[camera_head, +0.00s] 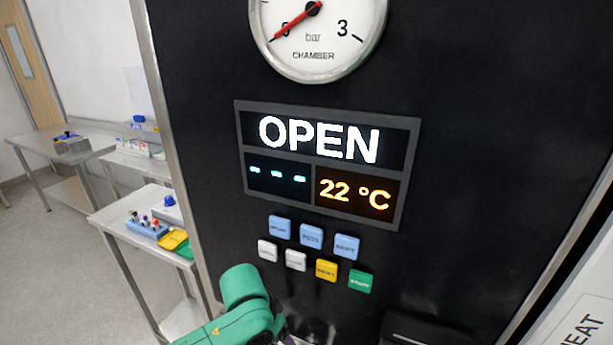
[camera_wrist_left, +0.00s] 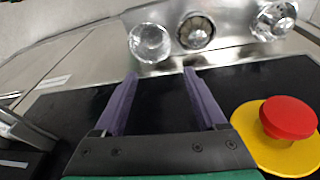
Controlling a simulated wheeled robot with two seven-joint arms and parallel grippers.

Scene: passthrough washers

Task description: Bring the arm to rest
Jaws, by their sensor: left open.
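My green left arm (camera_head: 240,302) comes in at the bottom of the head view, in front of the lower part of the black washer panel (camera_head: 460,140). Its gripper is cut off or hidden there. In the left wrist view my left gripper (camera_wrist_left: 160,73) has its two purple fingers apart, with nothing between them. A red emergency button on a yellow base (camera_wrist_left: 285,125) is to the right of the fingers. My right arm and gripper are not in view.
The panel display (camera_head: 325,160) reads OPEN and 22 °C, below a chamber gauge (camera_head: 315,35). Several coloured buttons (camera_head: 312,237) sit under it. Shiny round metal fittings (camera_wrist_left: 196,32) lie beyond the fingertips. Steel side tables (camera_head: 125,232) with lab items stand at left.

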